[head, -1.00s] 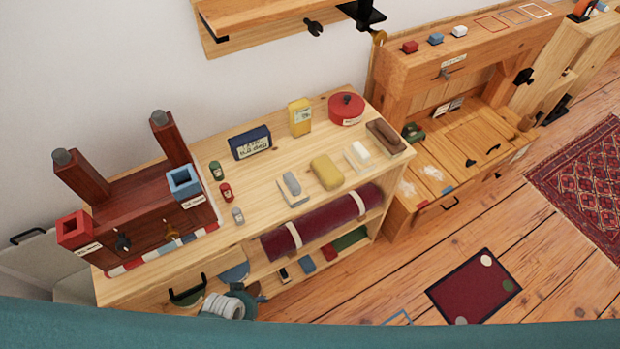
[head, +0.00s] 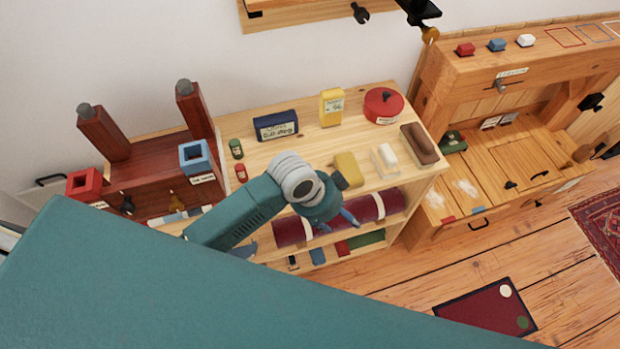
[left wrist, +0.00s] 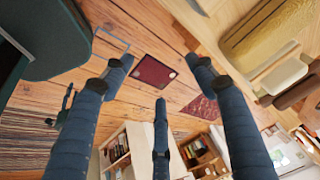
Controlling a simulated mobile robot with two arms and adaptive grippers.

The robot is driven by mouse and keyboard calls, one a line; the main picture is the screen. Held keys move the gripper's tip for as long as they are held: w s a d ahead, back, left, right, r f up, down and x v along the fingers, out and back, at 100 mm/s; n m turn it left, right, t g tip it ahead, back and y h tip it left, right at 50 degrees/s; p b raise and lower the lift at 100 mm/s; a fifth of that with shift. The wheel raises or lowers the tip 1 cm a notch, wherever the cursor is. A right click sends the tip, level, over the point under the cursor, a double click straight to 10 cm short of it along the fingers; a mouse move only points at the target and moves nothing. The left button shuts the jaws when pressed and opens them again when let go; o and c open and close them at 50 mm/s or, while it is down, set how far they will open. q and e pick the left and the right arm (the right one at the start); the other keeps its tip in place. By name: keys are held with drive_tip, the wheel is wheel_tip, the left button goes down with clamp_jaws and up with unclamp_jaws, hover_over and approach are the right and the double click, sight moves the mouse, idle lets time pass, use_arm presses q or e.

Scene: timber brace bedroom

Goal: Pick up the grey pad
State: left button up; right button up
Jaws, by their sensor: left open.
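The grey pad is hidden in the head view now, behind my left arm and hand over the shelf top. My left gripper (head: 345,200) is over the front edge of the wooden shelf (head: 300,142), close to the yellow block (head: 347,169). In the left wrist view its fingers (left wrist: 160,76) are spread apart with nothing between them. The grey pad cannot be made out there either. My right gripper is in neither view.
A white block (head: 388,157) and a brown block (head: 420,146) stand right of the yellow one. A red round tin (head: 383,105), a yellow box (head: 332,107) and a dark blue box (head: 276,126) stand behind. A rolled dark red mat (head: 372,208) lies below.

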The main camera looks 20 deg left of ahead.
use_arm(q)
drive_tip(key=w+a+r+m+g+y, duration=0.35)
drive_tip(key=w+a+r+m, duration=0.45)
drive_tip(key=a+r+m, duration=0.45)
drive_tip(key=shift+m+t+y, duration=0.25)
drive_tip(key=shift+m+t, duration=0.2)
drive_tip(key=shift+m, duration=0.5)
drive_tip(key=f, duration=0.1)
drive_tip(key=d+f+p, duration=0.1)
drive_tip(key=f, duration=0.2)
drive_tip(key=shift+d+f, duration=0.3)
drive_tip(key=shift+f, duration=0.05)
drive_tip(key=shift+f+p, duration=0.25)
drive_tip(key=shift+p, duration=0.25)
drive_tip(key=f, duration=0.1)
drive_tip(key=f+p, duration=0.1)
drive_tip(key=f, duration=0.1)
drive_tip(key=shift+s+f, duration=0.25)
drive_tip(key=shift+f, duration=0.05)
drive_tip(key=shift+f+p, duration=0.3)
drive_tip(key=shift+f, duration=0.25)
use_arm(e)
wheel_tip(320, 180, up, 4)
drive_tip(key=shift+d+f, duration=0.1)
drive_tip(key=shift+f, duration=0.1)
use_arm(q)
drive_tip(key=c, duration=1.3)
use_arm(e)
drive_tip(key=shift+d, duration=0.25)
